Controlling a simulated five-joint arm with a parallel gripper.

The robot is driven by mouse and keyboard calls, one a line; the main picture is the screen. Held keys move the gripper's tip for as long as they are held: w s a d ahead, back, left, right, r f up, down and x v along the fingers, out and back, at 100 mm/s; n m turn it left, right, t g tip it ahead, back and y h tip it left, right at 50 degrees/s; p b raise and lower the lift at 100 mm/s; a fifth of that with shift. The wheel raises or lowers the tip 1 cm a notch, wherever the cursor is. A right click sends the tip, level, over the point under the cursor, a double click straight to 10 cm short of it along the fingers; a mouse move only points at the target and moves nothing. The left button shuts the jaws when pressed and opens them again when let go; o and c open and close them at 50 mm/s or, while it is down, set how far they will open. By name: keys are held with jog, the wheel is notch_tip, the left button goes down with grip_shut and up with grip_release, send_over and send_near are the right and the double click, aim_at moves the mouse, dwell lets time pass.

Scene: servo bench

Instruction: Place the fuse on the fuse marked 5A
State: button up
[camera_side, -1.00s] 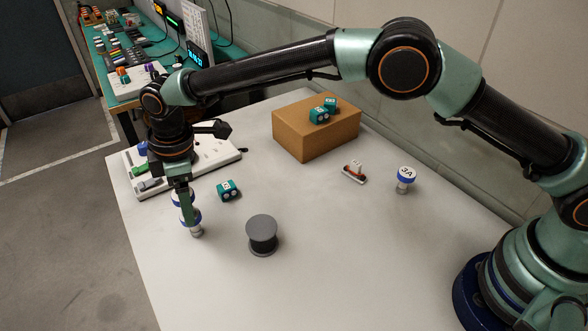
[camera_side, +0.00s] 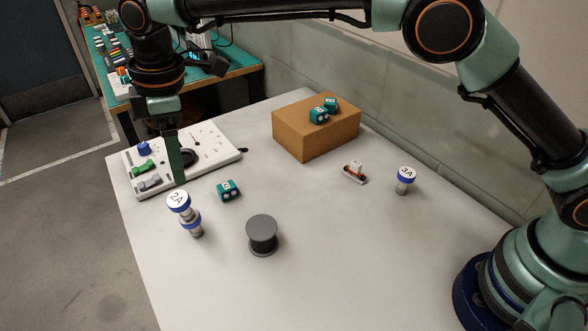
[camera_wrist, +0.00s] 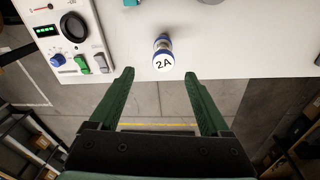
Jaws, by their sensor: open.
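A fuse marked 2A (camera_side: 178,201), with a white top and blue band, stands on top of another blue-banded fuse (camera_side: 192,224) near the table's left edge. The stack leans slightly in the side view. The lower fuse's marking is hidden. The 2A fuse also shows in the wrist view (camera_wrist: 163,60), beyond my fingertips. My gripper (camera_side: 175,180) is above the stack, open and empty; its two fingers are spread apart in the wrist view (camera_wrist: 158,75). A fuse marked 3A (camera_side: 405,178) stands alone at the right.
A white control panel (camera_side: 205,150) with knobs and switches lies at the back left. A teal terminal block (camera_side: 229,190) and a dark spool (camera_side: 262,234) stand near the stack. A cardboard box (camera_side: 318,130) carries teal blocks. A small switch (camera_side: 355,172) lies right of centre. The front table is clear.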

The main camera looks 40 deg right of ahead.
jog(key=s+d+r+m+t, duration=0.1)
jog(key=d+r+m, duration=0.4)
jog(key=d, duration=0.5)
jog(key=s+d+r+m+t, duration=0.1)
jog(key=d+r+m, duration=0.1)
jog(key=d+r, duration=0.6)
jog(key=s+d+f+m+t, duration=0.1)
jog(key=s+d+f+m, duration=0.2)
jog(key=s+d, duration=0.4)
jog(key=s+d+f+m+t, duration=0.1)
jog(key=s+d+f+m, duration=0.3)
jog(key=d, duration=0.7)
jog(key=s+m, duration=0.2)
jog(key=s, duration=0.1)
jog(key=shift+s+d+t+h, duration=0.15)
jog(key=shift+s+t+h, duration=0.15)
jog(key=shift+h, duration=0.1)
